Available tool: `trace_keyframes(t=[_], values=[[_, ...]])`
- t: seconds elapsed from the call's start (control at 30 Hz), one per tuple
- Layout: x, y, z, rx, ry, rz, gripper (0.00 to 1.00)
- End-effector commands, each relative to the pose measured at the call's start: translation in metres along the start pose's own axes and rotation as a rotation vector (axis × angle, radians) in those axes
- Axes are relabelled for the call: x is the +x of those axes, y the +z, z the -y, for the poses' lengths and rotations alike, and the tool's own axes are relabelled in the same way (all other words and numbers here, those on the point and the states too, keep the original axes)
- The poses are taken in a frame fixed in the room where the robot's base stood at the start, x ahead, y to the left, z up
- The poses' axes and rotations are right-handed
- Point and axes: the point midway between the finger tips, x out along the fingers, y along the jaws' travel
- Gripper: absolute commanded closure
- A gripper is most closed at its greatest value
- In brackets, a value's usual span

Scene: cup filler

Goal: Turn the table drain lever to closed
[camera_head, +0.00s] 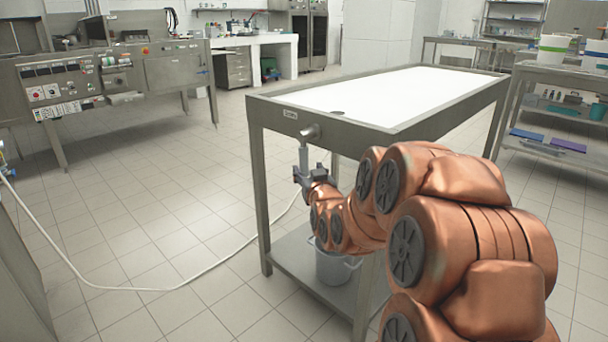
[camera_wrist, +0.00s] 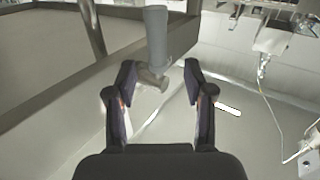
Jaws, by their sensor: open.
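The drain fitting (camera_head: 310,131) sticks out of the near end of the metal table (camera_head: 350,135), below its rim. The lever (camera_head: 304,154) hangs down from it, roughly upright. My gripper (camera_head: 308,172) is at the lever's lower part, with its dark fingers partly overlapping it in the head view. In the wrist view my gripper (camera_wrist: 161,68) is open, with one finger on each side. The blue-grey lever (camera_wrist: 156,35) comes in from the top of that picture, between the fingertips. A gap shows on both sides. The metal fitting (camera_wrist: 152,79) is at its lower end there.
A grey bucket (camera_head: 333,264) stands on the table's lower shelf, below my arm. A white hose (camera_head: 170,288) lies across the floor. A control bench (camera_head: 95,80) is at the left and a shelf unit (camera_head: 550,105) at the right. The floor left of the table is mostly clear.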

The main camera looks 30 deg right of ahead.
Motion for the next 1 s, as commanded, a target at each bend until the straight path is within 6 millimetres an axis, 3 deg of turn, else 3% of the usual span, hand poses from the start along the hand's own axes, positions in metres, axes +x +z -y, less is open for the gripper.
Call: trace_keyframes(t=[0.37,1.0], values=[[0.014,0.001,-0.003,0.000,0.006,-0.023,0.47],[0.077,-0.001,-0.004,0.000,0.007,-0.022,0.47]])
